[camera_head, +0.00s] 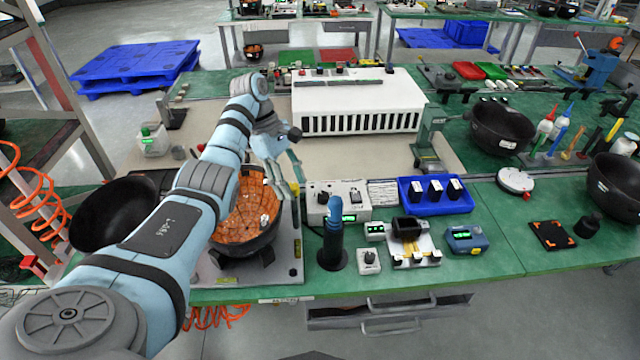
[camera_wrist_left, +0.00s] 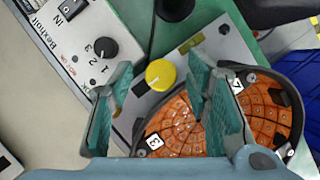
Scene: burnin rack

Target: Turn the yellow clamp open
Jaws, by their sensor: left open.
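The yellow clamp (camera_wrist_left: 160,75) shows in the left wrist view as a round yellow knob with a small pale mark on top. It sits on a grey plate beside a dark bowl (camera_wrist_left: 288,82) lined with orange tiles. My left gripper (camera_head: 285,178) is open, and its two teal fingers stand on either side of the clamp in the wrist view. I see no contact with it. My right gripper is not in view.
A grey control box (camera_head: 322,213) with a dial stands right of the bowl; it also shows in the wrist view (camera_wrist_left: 75,45). A dark stand (camera_head: 332,250) with a blue handle is in front of it. A black bowl (camera_head: 110,213) lies to the left.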

